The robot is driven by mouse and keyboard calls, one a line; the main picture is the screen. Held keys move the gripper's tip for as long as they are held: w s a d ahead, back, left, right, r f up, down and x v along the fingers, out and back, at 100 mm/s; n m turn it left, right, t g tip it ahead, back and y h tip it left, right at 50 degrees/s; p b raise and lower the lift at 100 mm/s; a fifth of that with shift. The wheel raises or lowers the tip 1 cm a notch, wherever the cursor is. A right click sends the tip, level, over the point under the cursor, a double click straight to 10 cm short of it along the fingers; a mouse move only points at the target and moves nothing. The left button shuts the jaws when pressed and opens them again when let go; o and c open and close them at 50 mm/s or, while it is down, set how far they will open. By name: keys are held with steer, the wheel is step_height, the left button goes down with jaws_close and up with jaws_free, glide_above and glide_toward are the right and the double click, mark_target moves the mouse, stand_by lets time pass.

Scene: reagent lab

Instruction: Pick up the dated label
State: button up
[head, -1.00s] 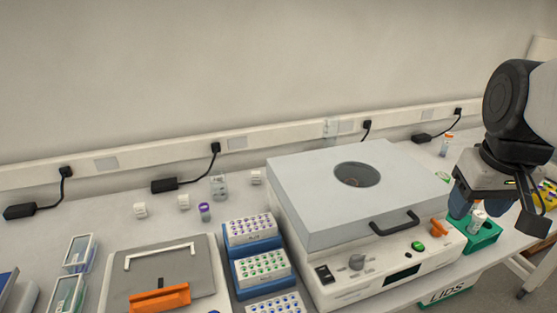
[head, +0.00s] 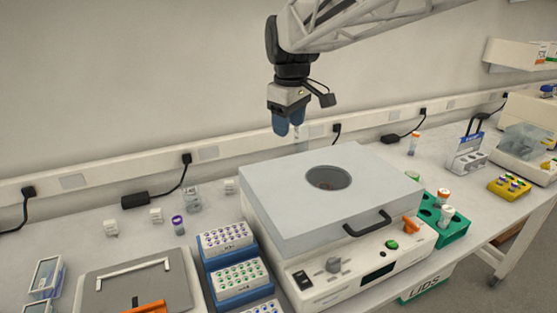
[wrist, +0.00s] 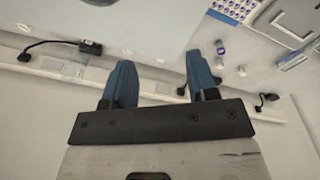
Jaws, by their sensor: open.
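I cannot make out a date on any label. Small white pieces stand on the bench at the left: one (head: 111,228), another (head: 156,215), and one farther back (head: 230,187). They are too small to read, so I cannot tell whether one is the dated label. My gripper (head: 288,128) hangs above the back of the grey centrifuge (head: 290,235), to the right of these pieces and higher. In the wrist view my gripper (wrist: 160,82) has its blue fingers apart with nothing between them.
Blue tube racks (head: 203,262) are left of the centrifuge. A green rack (head: 455,232) with tubes stands at right. Sockets and cables line the wall.

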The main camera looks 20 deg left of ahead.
steer(key=a+f+n, duration=0.3)
steer(key=a+n, duration=0.2)
steer(key=a, duration=1.6)
steer(key=n, duration=0.5)
glide_above(155, 211)
step_height(155, 211, down, 6)
steer(key=shift+g+h, duration=0.3)
steer(key=shift+g, duration=0.1)
step_height(155, 211, down, 16)
steer(key=shift+s+r, duration=0.1)
steer(key=shift+r, duration=0.1)
steer(key=shift+f, duration=0.5)
steer(key=shift+f, duration=1.3)
steer(key=shift+w+f, duration=0.2)
steer(key=shift+f, duration=2.4)
